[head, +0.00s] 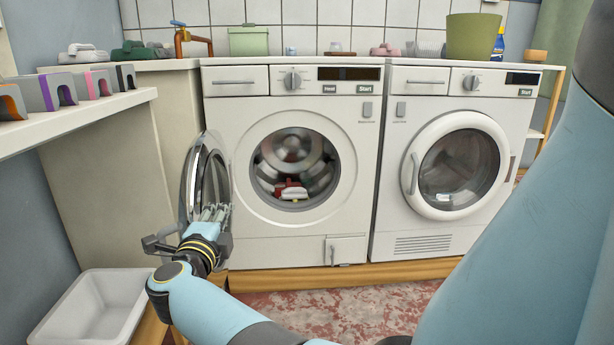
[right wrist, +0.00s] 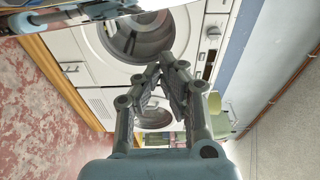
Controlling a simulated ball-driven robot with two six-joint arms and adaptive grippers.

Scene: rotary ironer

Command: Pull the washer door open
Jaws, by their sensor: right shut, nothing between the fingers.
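The washer (head: 300,220) is the left one of the two white machines. Its round door (head: 203,172) is swung out at the left side of the opening, standing wide open and seen nearly edge-on. The drum (head: 292,160) is exposed, with red and white items inside. My right gripper (head: 216,213) is in front of the door's lower edge; whether it touches the door cannot be told. In the right wrist view its fingers (right wrist: 160,75) are shut with nothing between them. The washer opening (right wrist: 140,38) lies beyond them in that turned view. My left gripper is not in view.
The dryer (head: 420,225) stands right of the washer, its round door (head: 412,172) closed. A white bin (head: 97,310) stands at the lower left. A shelf (head: 80,125) with several irons juts in at the left. The reddish floor (head: 340,310) in front is clear.

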